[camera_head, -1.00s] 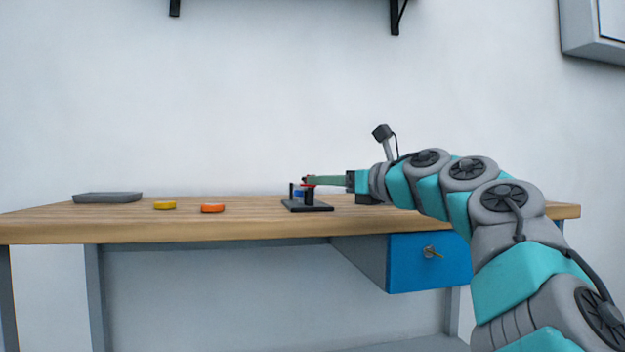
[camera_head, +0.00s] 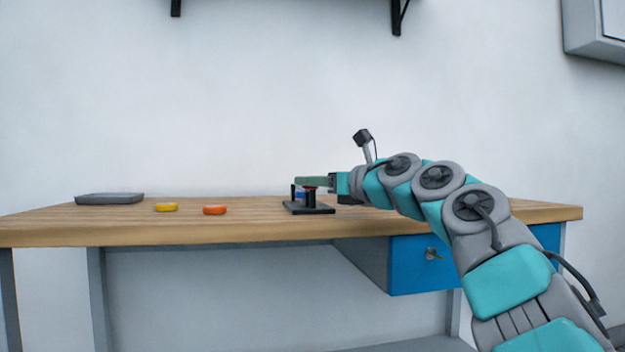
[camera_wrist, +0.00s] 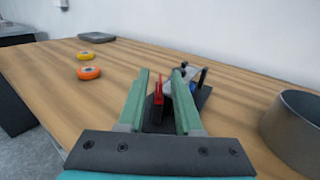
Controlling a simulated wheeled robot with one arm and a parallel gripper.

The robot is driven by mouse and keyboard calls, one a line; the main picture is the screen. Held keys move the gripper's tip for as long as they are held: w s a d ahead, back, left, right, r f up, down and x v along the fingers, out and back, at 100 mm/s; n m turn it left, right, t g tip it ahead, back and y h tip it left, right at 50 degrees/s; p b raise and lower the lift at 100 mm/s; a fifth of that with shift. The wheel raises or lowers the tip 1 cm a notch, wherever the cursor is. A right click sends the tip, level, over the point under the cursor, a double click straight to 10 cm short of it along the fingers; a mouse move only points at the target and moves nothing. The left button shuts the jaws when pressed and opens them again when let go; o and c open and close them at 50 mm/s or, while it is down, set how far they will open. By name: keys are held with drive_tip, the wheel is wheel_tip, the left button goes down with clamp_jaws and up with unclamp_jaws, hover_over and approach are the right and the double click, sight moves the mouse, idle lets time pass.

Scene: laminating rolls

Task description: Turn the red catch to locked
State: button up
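The red catch (camera_wrist: 158,90) stands upright on the black stand in the wrist view. It lies between the two green fingers of my gripper (camera_wrist: 161,78), with a clear gap to the left finger. The fingers are apart; I cannot tell whether the right one touches the catch. In the head view my gripper (camera_head: 312,182) is over the black stand (camera_head: 309,208) on the bench, and only a sliver of red (camera_head: 310,188) shows under it. A blue part (camera_head: 299,195) shows between the stand's posts. The catch's lower end is hidden.
A yellow roll (camera_head: 166,207) and an orange roll (camera_head: 214,210) lie on the wooden bench (camera_head: 110,222), left of the stand. A grey tray (camera_head: 109,199) is at the back left. A dark round container (camera_wrist: 294,132) stands right of my gripper. The bench between rolls and stand is clear.

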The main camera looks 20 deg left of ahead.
clamp_jaws()
idle(1.4)
